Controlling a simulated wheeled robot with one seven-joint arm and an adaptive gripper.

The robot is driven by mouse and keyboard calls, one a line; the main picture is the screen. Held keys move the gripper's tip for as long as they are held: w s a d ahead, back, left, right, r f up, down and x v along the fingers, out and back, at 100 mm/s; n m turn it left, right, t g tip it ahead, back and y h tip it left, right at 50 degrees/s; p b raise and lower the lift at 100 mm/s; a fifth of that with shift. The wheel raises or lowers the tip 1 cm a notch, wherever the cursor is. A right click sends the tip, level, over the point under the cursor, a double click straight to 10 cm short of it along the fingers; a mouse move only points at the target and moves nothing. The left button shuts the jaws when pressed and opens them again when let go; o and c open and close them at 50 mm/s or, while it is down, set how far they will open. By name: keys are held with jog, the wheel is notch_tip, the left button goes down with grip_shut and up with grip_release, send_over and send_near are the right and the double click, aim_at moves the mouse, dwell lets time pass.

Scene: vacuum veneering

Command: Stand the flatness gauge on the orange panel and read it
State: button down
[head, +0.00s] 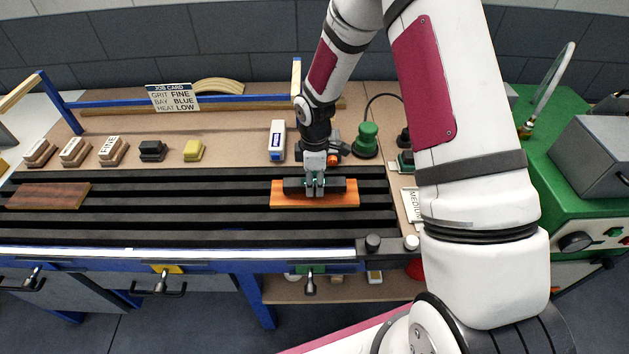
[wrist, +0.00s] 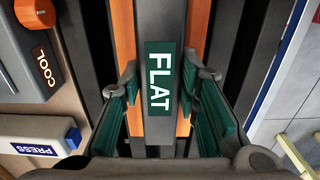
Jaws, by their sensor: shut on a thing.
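The flatness gauge (head: 341,185) is a dark grey bar lying along the orange panel (head: 290,201) on the black slatted bed. In the wrist view, the gauge (wrist: 172,22) has a green plate reading "FLAT" in white letters. Orange panel (wrist: 124,38) shows on both sides of it. My gripper (head: 316,192) is over the middle of the gauge. In the wrist view, its green-padded fingers stand on either side of the bar and are shut on it. The gauge's underside is hidden, so I cannot tell whether it touches the panel.
A brown wood panel (head: 47,196) lies on the slats at left. A job card (head: 172,97) reads FINE, BLUE, LOW. The middle slats are clear.

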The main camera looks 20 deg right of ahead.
jog(key=c, duration=1.1)
grip_release()
notch_tip(320, 180, up, 13)
notch_tip(320, 180, up, 16)
jog(key=m+t+h, duration=0.1)
jog(key=m+t, duration=0.2)
jog(key=m, duration=0.4)
send_over(315, 181)
jog(key=s, duration=1)
jog(key=s+r+m+t, duration=0.1)
jog(key=s+r+m, duration=0.1)
jog(key=s, duration=0.3)
jog(key=s+r+m, duration=0.2)
jog(key=s+m, duration=0.1)
jog(key=s, duration=0.2)
jog(key=s+r+m+t+y, duration=0.1)
jog(key=s+r+m, duration=0.1)
jog(key=s, duration=0.3)
jog(key=shift+r+t+b, duration=0.3)
jog(key=shift+r+b, duration=0.05)
jog(key=shift+r, duration=0.25)
